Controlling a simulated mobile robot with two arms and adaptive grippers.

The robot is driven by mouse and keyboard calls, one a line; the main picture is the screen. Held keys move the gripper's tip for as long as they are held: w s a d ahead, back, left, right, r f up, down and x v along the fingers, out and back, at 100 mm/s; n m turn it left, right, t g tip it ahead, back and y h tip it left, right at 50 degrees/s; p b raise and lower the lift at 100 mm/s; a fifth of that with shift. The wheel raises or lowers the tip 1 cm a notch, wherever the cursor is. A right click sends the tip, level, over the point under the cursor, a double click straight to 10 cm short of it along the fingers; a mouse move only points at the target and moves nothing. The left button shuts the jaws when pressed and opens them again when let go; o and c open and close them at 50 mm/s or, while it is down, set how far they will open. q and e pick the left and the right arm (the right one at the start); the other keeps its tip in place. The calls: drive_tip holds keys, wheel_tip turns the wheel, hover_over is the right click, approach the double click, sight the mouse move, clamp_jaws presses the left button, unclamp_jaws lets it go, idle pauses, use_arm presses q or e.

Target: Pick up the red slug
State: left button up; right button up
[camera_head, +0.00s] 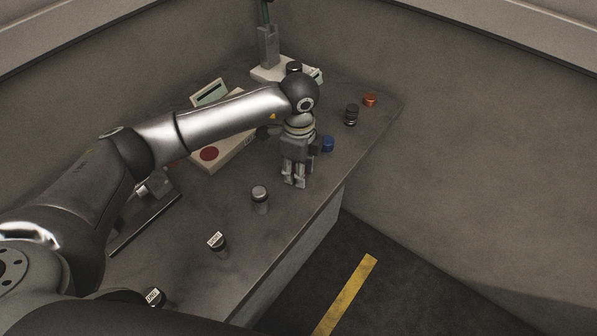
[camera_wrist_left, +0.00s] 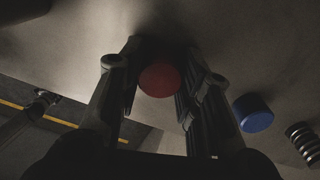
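The red slug (camera_wrist_left: 159,79) shows in the left wrist view as a round red top between the two fingers of my left gripper (camera_wrist_left: 157,75). The fingers flank it on both sides with little or no visible gap; whether they press on it I cannot tell. In the head view my left gripper (camera_head: 294,183) points down at the table near its front edge, and the red slug is hidden there by the fingers. My right gripper cannot be made out in either view.
A blue slug (camera_head: 328,144) stands close behind the gripper. A dark ribbed slug (camera_head: 351,115) and an orange-red one (camera_head: 369,100) are farther back. A grey slug (camera_head: 260,198) and a labelled one (camera_head: 217,241) stand front left. A box with a red button (camera_head: 209,153) is behind.

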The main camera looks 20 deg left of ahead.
use_arm(q)
drive_tip(key=c, duration=0.4)
drive_tip(key=shift+r, duration=0.55)
drive_tip(key=s+r, duration=0.4)
drive_tip(key=s+d+r+b, duration=0.1)
drive_tip(key=s+r, duration=0.3)
drive_tip(key=s, duration=0.1)
drive_tip(key=s+d+r+b, duration=0.1)
drive_tip(key=s+r, duration=0.3)
drive_tip(key=shift+s+d, duration=0.2)
drive_tip(key=shift+s, duration=0.2)
